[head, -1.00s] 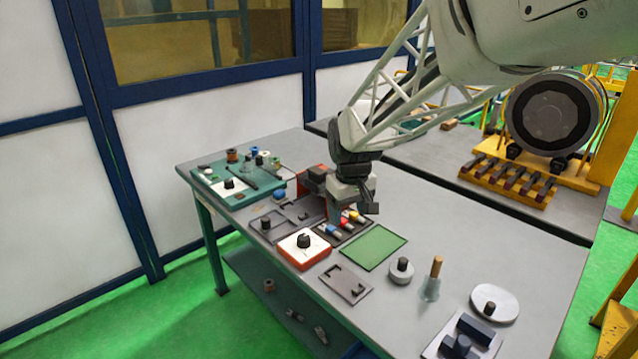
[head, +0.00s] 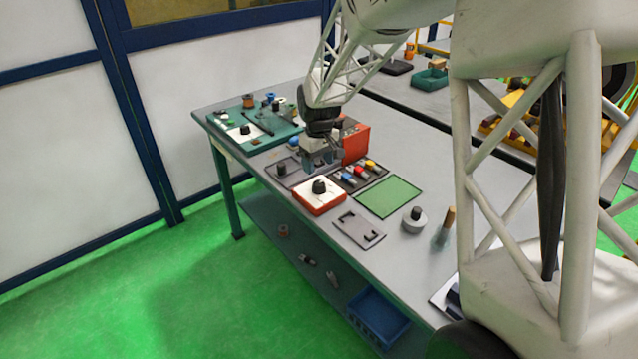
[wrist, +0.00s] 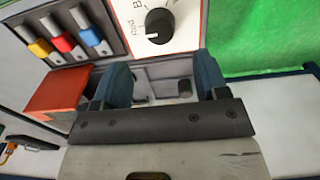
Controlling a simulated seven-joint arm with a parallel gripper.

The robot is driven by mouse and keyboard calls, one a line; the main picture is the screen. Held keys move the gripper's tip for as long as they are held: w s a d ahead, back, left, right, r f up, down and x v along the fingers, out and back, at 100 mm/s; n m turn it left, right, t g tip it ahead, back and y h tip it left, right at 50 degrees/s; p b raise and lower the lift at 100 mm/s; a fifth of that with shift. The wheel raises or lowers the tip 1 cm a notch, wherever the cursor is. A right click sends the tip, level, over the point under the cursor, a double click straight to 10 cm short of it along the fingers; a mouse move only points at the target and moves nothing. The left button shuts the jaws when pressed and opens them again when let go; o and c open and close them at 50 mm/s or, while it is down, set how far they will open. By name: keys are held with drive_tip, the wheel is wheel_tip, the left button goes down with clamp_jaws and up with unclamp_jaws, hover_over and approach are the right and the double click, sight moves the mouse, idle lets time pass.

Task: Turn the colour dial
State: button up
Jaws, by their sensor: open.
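The colour dial is a black knob (head: 319,186) on a white-topped box with red-orange sides (head: 320,203), near the table's front edge. In the wrist view the knob (wrist: 159,25) sits at the top, with "Red" and a cut-off "B" printed on the white face. My gripper (head: 319,164) hangs just above and behind the dial in the head view. In the wrist view its two dark blue fingers (wrist: 163,78) are apart with nothing held between them. The knob lies beyond the fingertips, and no contact shows.
A red box (head: 356,143) stands behind my gripper. A green mat (head: 388,197) lies to the right, a teal board (head: 237,137) at the left. A grey plate (head: 358,231) lies in front.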

sight(319, 183)
idle(0.3)
drive_tip(key=shift+f, duration=3.9)
drive_tip(key=c, duration=0.9)
